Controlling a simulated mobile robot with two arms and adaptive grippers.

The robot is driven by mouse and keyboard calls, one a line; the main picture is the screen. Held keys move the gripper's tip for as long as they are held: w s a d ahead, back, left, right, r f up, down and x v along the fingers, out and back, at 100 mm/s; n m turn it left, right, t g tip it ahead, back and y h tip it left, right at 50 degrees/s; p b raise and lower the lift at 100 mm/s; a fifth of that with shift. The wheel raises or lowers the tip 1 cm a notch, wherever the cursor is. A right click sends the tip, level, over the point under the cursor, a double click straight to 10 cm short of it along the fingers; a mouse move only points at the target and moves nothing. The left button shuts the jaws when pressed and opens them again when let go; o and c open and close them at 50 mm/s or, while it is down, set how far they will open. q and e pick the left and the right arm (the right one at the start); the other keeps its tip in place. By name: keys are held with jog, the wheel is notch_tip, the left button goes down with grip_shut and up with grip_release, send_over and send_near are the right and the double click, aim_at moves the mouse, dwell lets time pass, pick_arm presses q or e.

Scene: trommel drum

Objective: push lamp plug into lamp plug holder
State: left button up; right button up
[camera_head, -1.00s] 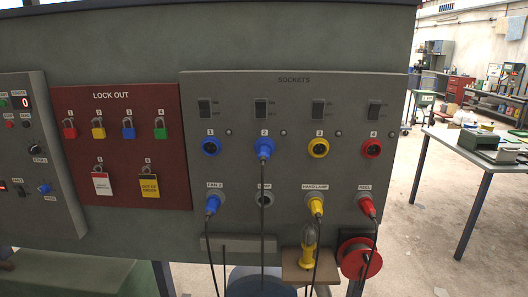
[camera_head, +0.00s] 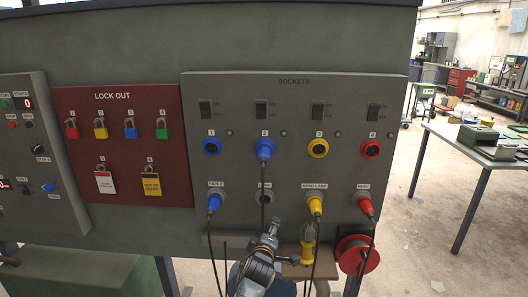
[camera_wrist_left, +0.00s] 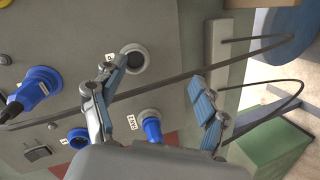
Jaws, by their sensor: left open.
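The lamp plug, a blue plug with a black cable, sits in socket 2 in the head view (camera_head: 264,149). It also shows at the left of the wrist view (camera_wrist_left: 42,84). The lamp plug holder, a grey ring (camera_head: 264,198) under socket 2, is empty; its dark opening shows in the wrist view (camera_wrist_left: 135,58). My left gripper (camera_head: 274,228) is below the holder in the head view. In the wrist view it (camera_wrist_left: 156,80) is open, with the plug's cable crossing between the fingers. Its fingers are apart from the plug. My right gripper is not in view.
A blue plug (camera_head: 214,202) is in the Fan 2 holder, a yellow plug (camera_head: 316,203) in the hand lamp holder, a red plug (camera_head: 365,205) in the reel holder. Cables hang below. A yellow hand lamp (camera_head: 308,248) and red reel (camera_head: 357,256) are low right.

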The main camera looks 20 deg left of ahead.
aim_at(264, 163)
pick_arm(q)
jog(key=a+r+n+t, duration=0.1)
jog(key=r+n, duration=0.1)
jog(key=r, duration=0.5)
jog(key=w+r+n+t+y+p, duration=0.1)
jog(key=r+n, duration=0.1)
jog(key=r, duration=0.5)
jog(key=w+a+r+n+y, duration=0.1)
jog(key=r+n, duration=0.1)
jog(key=r, duration=0.5)
jog(key=shift+w+a+r+t, duration=0.15)
jog(key=shift+a+r+t, duration=0.1)
jog(key=shift+a+t, duration=0.15)
jog(key=shift+d, duration=0.1)
